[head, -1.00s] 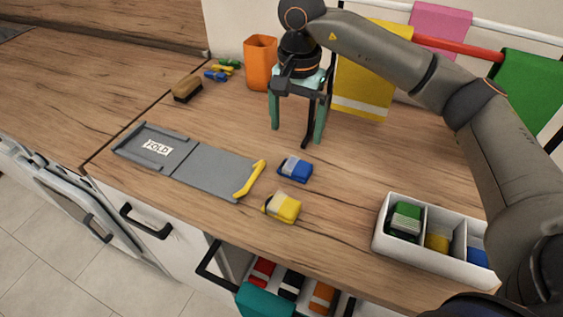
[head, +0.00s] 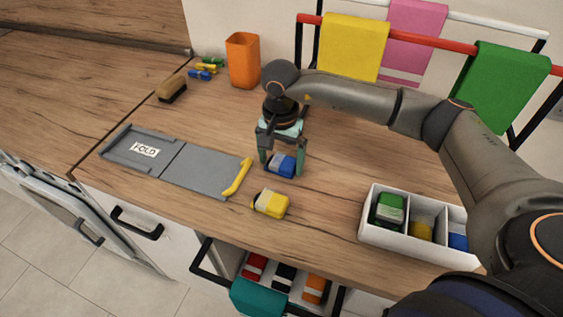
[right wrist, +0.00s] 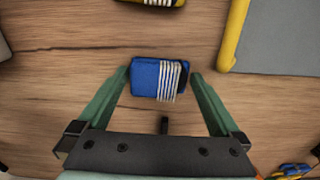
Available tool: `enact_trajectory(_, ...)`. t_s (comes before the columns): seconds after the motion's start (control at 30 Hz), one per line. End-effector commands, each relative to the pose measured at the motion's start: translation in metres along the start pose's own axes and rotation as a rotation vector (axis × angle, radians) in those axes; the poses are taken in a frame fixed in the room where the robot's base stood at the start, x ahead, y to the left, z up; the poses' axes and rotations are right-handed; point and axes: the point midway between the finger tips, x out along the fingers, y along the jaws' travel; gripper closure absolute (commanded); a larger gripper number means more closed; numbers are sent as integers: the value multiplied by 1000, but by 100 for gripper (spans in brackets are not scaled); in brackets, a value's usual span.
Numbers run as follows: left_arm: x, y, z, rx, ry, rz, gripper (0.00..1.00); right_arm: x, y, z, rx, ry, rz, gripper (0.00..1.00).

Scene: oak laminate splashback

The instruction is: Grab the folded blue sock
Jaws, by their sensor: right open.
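The folded blue sock (head: 281,165), with a pale striped band, lies on the wooden counter between the grey folding board (head: 208,168) and the white divided box. My right gripper (head: 281,167) is open, with its green fingers pointing down on either side of the sock. In the right wrist view the sock (right wrist: 158,79) lies between and slightly beyond the two open fingertips (right wrist: 160,75). A small gap shows on each side. The left gripper is not in view.
A folded yellow sock (head: 271,204) lies just in front of the blue one. The white box (head: 374,230) holds green, yellow and blue socks. An open drawer with several socks sits below the counter edge.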

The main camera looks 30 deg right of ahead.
Motion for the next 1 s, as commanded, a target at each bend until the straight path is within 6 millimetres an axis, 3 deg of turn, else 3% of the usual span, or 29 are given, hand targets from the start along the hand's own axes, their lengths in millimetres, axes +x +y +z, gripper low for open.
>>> enact_trajectory(0.1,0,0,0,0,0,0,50,0,0,0,0,0,0,2)
enact_trajectory(0.63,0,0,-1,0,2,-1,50,-1,0,0,0,0,-1,61)
enact_trajectory(1.0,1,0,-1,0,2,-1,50,-7,-1,0,0,1,-3,62)
